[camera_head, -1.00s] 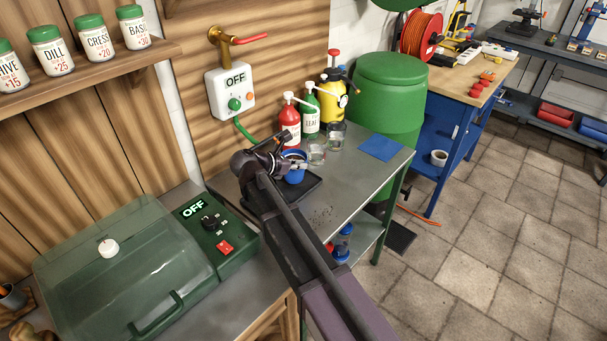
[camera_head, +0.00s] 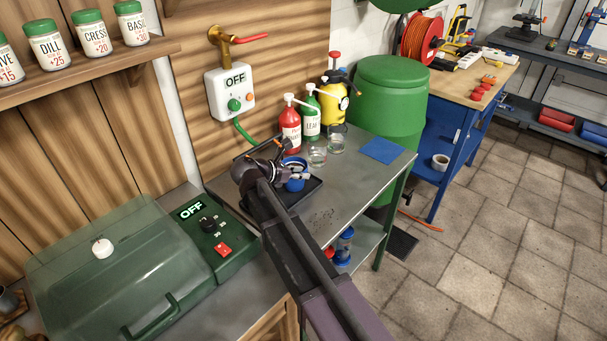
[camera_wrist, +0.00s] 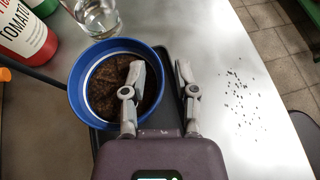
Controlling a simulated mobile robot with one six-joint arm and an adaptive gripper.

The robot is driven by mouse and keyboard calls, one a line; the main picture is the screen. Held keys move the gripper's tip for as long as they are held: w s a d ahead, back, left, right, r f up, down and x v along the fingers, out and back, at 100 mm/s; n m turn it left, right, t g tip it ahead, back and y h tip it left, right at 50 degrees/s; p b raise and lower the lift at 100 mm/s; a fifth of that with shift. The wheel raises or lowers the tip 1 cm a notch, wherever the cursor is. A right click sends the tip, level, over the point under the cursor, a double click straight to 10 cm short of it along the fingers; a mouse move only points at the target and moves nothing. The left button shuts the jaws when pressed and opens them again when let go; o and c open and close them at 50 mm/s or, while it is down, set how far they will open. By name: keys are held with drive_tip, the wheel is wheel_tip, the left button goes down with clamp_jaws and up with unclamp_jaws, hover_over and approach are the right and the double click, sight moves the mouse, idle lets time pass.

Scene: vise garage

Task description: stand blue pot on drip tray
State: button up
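The blue pot (camera_wrist: 75,100), filled with dark soil, is over the black drip tray (camera_wrist: 174,98) in the wrist view. I cannot tell whether its base is flat on the tray. In the head view the pot (camera_head: 295,185) is partly hidden by my gripper, and the tray (camera_head: 313,187) shows around it. My gripper (camera_wrist: 160,68) straddles the pot's right rim in the wrist view. One finger is inside over the soil and the other is outside over the tray. The fingers are apart, with gaps to the pot wall.
A red tomato bottle (camera_head: 290,128), a green bottle (camera_head: 311,115) and glass jars (camera_head: 317,157) stand behind the pot. Dark specks (camera_wrist: 236,95) lie on the metal bench. A blue cloth (camera_head: 382,150) lies at its far end. A green lidded box (camera_head: 125,265) stands at left.

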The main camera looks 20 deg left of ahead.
drive_tip(key=shift+r, duration=0.1)
idle(0.3)
drive_tip(key=shift+r, duration=0.15)
drive_tip(key=p+v, duration=0.5)
drive_tip(key=v, duration=0.7)
idle(0.6)
drive_tip(key=shift+w, duration=0.1)
